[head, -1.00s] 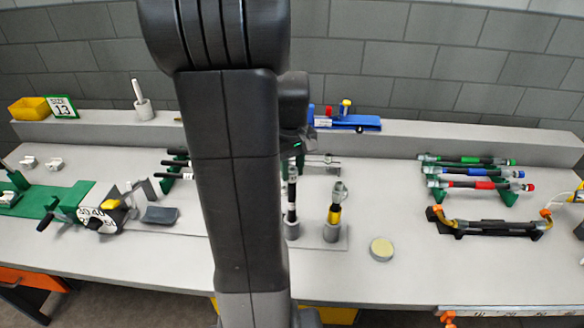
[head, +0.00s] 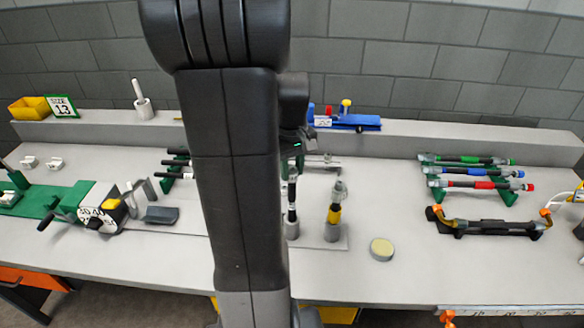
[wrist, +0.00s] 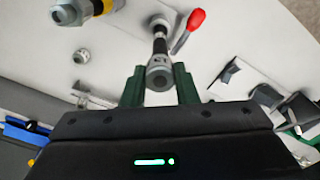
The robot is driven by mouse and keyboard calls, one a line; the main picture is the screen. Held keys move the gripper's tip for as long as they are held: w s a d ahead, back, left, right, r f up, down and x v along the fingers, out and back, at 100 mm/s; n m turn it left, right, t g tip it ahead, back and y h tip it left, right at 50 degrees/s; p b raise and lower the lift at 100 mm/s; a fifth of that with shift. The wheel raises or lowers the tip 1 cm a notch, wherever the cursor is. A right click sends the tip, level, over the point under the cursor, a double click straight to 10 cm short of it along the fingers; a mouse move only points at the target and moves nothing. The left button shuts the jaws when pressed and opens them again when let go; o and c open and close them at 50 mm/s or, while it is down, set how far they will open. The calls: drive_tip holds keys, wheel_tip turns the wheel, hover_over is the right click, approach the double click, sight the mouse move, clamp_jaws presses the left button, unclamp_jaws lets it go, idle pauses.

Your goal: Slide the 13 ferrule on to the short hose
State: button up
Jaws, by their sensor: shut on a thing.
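My gripper (wrist: 158,80) points down at the bench with its green fingers on either side of a grey metal ferrule (wrist: 160,76), closed on it. A black hose (wrist: 160,42) shows in line with the ferrule; whether the ferrule is around its end or only above it, I cannot tell. In the head view my arm hides most of the gripper. A black hose with a white band (head: 292,212) stands upright in a grey holder beside my arm. A yellow-banded hose (head: 334,214) with a metal fitting on top stands to its right.
The crimper (head: 98,220) is at the left. A green size 13 sign (head: 62,106) and a yellow bin (head: 29,107) stand on the back ledge. Racked hoses (head: 475,172) lie at the right. A round pale disc (head: 381,248) sits on the bench, with clear bench around it.

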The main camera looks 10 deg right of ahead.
sight(292, 179)
drive_tip(key=shift+f+b, duration=1.45)
drive_tip(key=shift+f, duration=0.65)
drive_tip(key=o, duration=1.1)
drive_tip(key=shift+c, duration=0.2)
drive_tip(key=shift+r, duration=0.1)
wheel_tip(292, 179, up, 14)
drive_tip(key=shift+f, duration=0.25)
wheel_tip(292, 179, down, 14)
drive_tip(key=shift+r, duration=0.5)
drive_tip(key=shift+f, duration=0.1)
